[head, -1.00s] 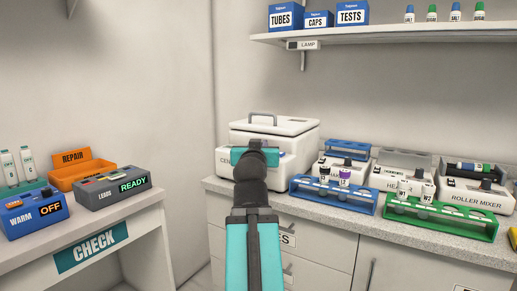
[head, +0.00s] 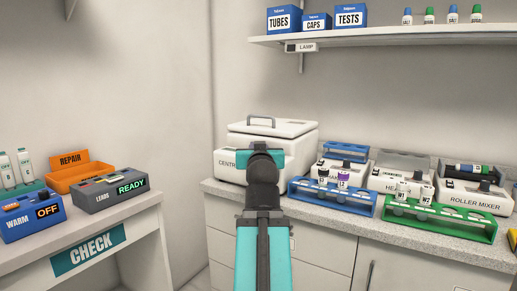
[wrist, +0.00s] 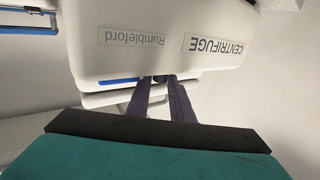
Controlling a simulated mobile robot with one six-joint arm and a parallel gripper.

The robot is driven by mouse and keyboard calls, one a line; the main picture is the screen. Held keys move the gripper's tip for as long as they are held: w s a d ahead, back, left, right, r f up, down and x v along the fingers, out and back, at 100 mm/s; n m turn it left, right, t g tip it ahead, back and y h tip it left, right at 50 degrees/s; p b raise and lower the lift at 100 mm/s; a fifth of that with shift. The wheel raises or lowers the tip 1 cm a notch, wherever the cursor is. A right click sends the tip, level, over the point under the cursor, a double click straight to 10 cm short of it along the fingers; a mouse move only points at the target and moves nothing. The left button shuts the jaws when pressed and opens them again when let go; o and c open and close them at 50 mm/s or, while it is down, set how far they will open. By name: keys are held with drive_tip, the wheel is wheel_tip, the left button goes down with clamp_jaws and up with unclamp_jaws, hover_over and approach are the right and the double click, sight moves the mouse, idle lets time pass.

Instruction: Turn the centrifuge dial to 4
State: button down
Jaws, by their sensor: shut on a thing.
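The white centrifuge (head: 226,172) stands at the left end of the counter, its lid closed and its handle on top. In the head view my gripper (head: 261,158) is in front of its front face and covers part of its name label. The wrist view is upside down and shows the CENTRIFUGE label (wrist: 213,48) close by. There my gripper's two dark fingers (wrist: 160,80) reach up to the centrifuge front, a narrow gap between them. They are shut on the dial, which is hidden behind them. Its numbers and pointer cannot be read.
To the right stand a blue tube rack (head: 331,197), a green rack (head: 440,219) and the roller mixer (head: 476,195). At left, a desk bears a WARM box (head: 32,217), a LEADS box (head: 108,190) and an orange REPAIR bin (head: 79,174). A shelf (head: 400,36) hangs above.

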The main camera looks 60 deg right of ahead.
drive_tip(key=c, duration=1.6)
unclamp_jaws()
drive_tip(key=shift+o, duration=0.2)
drive_tip(key=shift+s+a+b, duration=0.15)
drive_tip(key=shift+b, duration=0.2)
